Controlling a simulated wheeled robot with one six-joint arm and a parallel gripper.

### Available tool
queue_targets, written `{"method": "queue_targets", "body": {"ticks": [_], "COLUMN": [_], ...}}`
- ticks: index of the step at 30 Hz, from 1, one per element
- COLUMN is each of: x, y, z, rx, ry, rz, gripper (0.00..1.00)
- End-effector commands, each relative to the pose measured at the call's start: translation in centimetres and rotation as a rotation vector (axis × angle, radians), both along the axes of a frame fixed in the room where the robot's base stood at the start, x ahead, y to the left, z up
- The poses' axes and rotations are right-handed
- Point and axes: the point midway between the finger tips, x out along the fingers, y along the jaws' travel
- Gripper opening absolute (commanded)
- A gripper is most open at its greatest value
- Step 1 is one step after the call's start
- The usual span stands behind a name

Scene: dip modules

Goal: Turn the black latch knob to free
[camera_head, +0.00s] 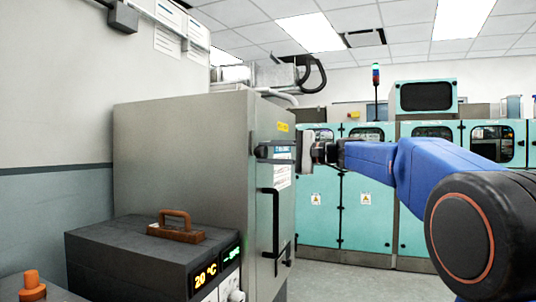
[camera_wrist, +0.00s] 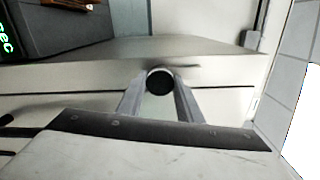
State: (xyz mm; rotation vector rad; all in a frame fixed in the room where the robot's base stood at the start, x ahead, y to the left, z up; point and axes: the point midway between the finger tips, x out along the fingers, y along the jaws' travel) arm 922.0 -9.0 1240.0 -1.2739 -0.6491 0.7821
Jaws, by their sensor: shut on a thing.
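The black latch knob (camera_wrist: 159,81) shows in the wrist view as a round dark end between my fingertips. In the head view a dark latch part (camera_head: 262,151) sits on the upper front of the grey cabinet (camera_head: 180,150), mostly behind my gripper. My gripper (camera_head: 300,152) is at the cabinet's front face, at the end of my blue arm. In the wrist view my gripper (camera_wrist: 160,92) has its two grey fingers on either side of the knob, shut on it. The knob's turn angle cannot be told.
A black vertical handle (camera_head: 274,225) is on the cabinet door below the latch. A dark box (camera_head: 130,255) with a brown handle and a lit display stands at the front left. Teal machines (camera_head: 365,215) line the back. Open floor lies right of the cabinet.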

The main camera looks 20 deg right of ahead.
Motion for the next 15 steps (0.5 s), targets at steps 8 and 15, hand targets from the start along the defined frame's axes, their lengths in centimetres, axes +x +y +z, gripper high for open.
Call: {"method": "queue_targets", "body": {"ticks": [8,15], "x": [-0.01,-0.01], "y": [0.00,0.00], "z": [-0.16,-0.15], "rx": [-0.005,-0.005], "ry": [-0.002,-0.002], "rz": [0.002,0.002], "gripper": [0.00,0.51]}}
